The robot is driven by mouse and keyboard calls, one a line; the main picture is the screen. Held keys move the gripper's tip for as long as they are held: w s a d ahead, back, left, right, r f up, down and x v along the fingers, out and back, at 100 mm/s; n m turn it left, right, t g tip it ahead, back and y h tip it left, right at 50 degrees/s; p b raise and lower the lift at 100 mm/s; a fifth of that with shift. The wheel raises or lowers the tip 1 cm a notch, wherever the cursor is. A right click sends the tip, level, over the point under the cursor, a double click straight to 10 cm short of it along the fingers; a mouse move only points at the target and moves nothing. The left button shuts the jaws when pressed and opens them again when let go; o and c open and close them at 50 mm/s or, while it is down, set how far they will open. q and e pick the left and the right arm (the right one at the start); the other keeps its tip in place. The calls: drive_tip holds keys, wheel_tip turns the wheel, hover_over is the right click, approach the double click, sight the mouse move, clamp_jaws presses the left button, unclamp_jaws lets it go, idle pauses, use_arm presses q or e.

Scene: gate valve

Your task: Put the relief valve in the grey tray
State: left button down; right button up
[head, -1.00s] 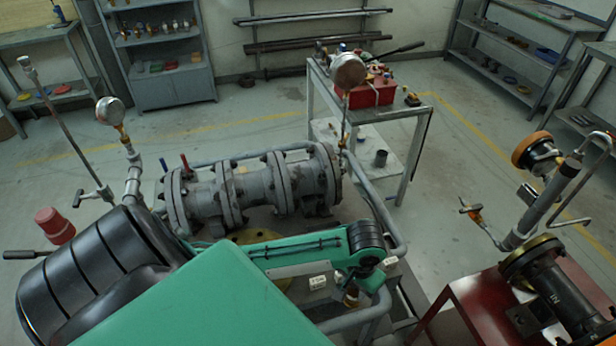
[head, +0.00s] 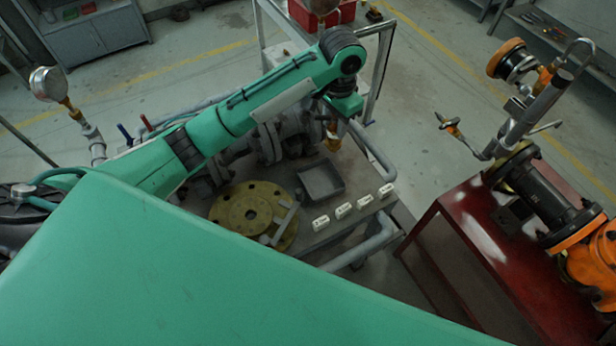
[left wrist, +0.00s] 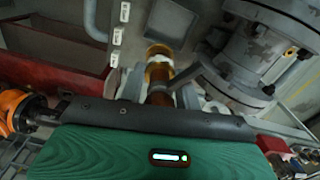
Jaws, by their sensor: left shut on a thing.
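The relief valve (head: 332,141) is a small brass-coloured piece, mostly covered by my left gripper (head: 338,118) in the head view. My left gripper is shut on it and holds it above the work table, just beyond the grey tray in the picture. My right gripper is not in view.
A yellow round flange (head: 237,212) lies left of the tray. Several white labels (head: 343,210) line the table's front edge. A grey flanged pipe (head: 268,142) runs behind. A red stand (head: 470,235) with pipework is at the right, with open floor between.

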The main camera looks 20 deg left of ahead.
use_arm(q)
drive_tip(key=shift+w+a+r, duration=0.1)
drive_tip(key=shift+w+r, duration=0.1)
wheel_tip(320, 180, down, 20)
drive_tip(key=p, duration=0.4)
drive_tip(key=shift+r, duration=0.2)
drive_tip(key=shift+f, duration=0.1)
drive_tip(key=c, duration=1)
unclamp_jaws()
